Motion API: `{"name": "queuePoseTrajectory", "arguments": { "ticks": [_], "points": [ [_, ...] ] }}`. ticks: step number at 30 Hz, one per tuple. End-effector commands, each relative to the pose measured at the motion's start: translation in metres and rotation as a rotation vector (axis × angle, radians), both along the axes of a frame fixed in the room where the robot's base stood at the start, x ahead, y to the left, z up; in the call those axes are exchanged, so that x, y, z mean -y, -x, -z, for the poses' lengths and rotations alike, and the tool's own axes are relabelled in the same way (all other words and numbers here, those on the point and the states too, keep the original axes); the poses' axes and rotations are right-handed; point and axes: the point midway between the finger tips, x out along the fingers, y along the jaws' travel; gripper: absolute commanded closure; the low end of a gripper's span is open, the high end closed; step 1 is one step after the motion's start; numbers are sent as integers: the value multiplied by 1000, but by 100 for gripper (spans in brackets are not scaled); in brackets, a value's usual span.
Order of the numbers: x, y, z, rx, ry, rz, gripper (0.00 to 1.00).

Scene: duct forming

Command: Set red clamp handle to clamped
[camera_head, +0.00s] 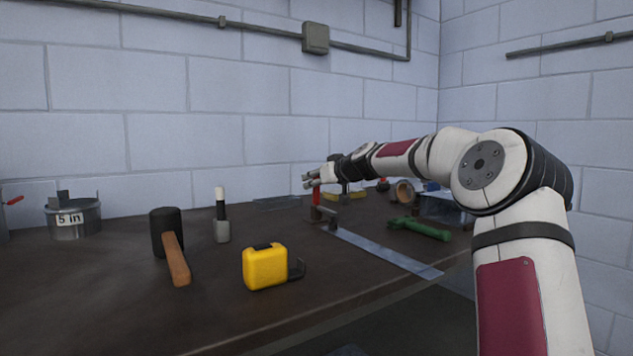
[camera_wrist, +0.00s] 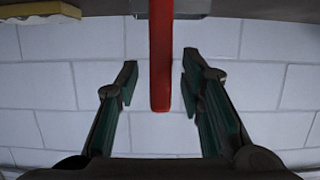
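The red clamp handle (camera_head: 316,198) stands upright on the clamp (camera_head: 324,217) on the workbench. In the wrist view the red handle (camera_wrist: 161,60) comes in from the top edge, and its rounded end lies between my two fingers. My gripper (camera_wrist: 158,83) is open, with a gap on each side of the handle; the right finger is nearer to it. In the head view my gripper (camera_head: 309,178) is at the top of the handle. The clamp's body shows only partly, at the top edge of the wrist view.
A metal strip (camera_head: 385,251) runs from the clamp toward the bench's front edge. A green tool (camera_head: 420,228) lies to its right. A yellow tape measure (camera_head: 265,267), a mallet (camera_head: 166,235) and a 5 in ring (camera_head: 75,222) stand to the left. Bare bench (camera_head: 90,300) lies at front left.

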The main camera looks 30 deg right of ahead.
Motion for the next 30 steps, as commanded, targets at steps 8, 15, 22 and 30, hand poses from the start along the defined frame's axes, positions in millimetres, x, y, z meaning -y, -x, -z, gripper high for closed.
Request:
{"name": "queuePoseTrajectory", "arguments": {
  "ticks": [8,15,22,30],
  "points": [
    [0,2,-2,2,-1,1,65],
    [3,27,-9,1,0,3,65],
    [4,60,-19,0,1,4,65],
    [5,93,-29,1,0,4,65]
  ]
}}
